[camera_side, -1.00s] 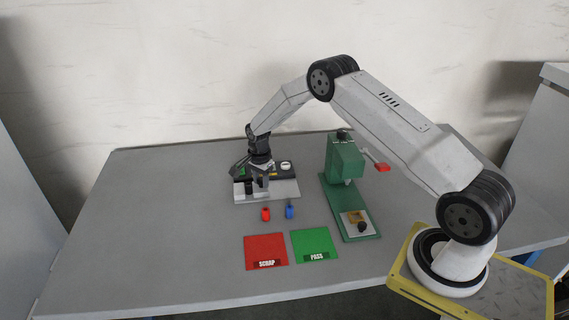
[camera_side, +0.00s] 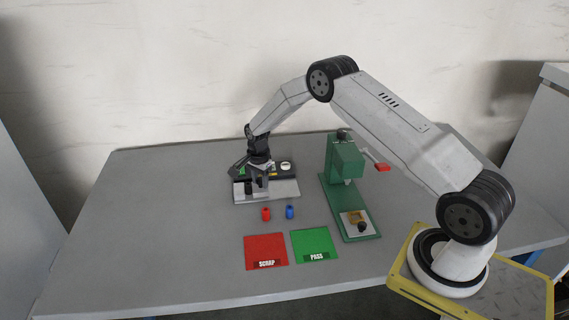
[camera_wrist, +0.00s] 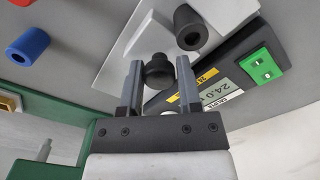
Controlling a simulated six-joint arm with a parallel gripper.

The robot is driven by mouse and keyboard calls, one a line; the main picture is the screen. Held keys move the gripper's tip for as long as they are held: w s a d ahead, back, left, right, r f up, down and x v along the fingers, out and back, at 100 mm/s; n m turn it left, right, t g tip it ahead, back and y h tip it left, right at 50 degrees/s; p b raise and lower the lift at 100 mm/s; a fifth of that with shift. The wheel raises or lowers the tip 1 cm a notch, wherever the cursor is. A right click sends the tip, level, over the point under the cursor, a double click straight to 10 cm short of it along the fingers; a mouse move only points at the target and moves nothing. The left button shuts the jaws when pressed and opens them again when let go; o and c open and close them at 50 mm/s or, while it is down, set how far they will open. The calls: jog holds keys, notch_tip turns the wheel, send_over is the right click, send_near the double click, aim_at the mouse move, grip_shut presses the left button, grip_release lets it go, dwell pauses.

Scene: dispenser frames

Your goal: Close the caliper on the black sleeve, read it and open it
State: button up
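The caliper's light plate (camera_side: 285,190) lies toward the back left of the table, with its dark bar behind it. Its display (camera_wrist: 220,93) shows digits that look like 24.0, beside a yellow label and a green button (camera_wrist: 262,67). The black sleeve (camera_wrist: 190,27), with a hole in its end, stands on the plate; it also shows in the side view (camera_side: 248,188). My gripper (camera_wrist: 160,72) is over the caliper, its fingers on either side of a black knob (camera_wrist: 158,73). The fingers look apart, with a slim gap beside the knob; contact is unclear.
A red sleeve (camera_side: 265,214) and a blue sleeve (camera_side: 290,212) stand in front of the caliper. Nearer are the red SCRAP mat (camera_side: 265,248) and green PASS mat (camera_side: 314,241). A green press (camera_side: 347,160) with a red-tipped lever stands to the right. The table's left is clear.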

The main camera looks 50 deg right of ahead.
aim_at(260, 179)
jog(key=o, duration=0.3)
jog(key=shift+r, duration=0.15)
jog(key=shift+r, duration=3.8)
jog(key=shift+s+d, duration=0.1)
jog(key=shift+d, duration=0.1)
jog(key=c, duration=0.7)
jog(key=s+d+m+y, duration=0.1)
jog(key=d+m, duration=0.1)
jog(key=d, duration=0.1)
jog(key=s+d+r+m+t+y, duration=0.1)
jog(key=s+d+m, duration=0.1)
jog(key=d, duration=0.1)
jog(key=s+d+r+m+t+y, duration=0.1)
jog(key=s+d+m, duration=0.1)
jog(key=d, duration=0.1)
jog(key=shift+s+d+r+y, duration=0.2)
jog(key=shift+r+y, duration=0.05)
jog(key=shift+y, duration=0.15)
grip_shut()
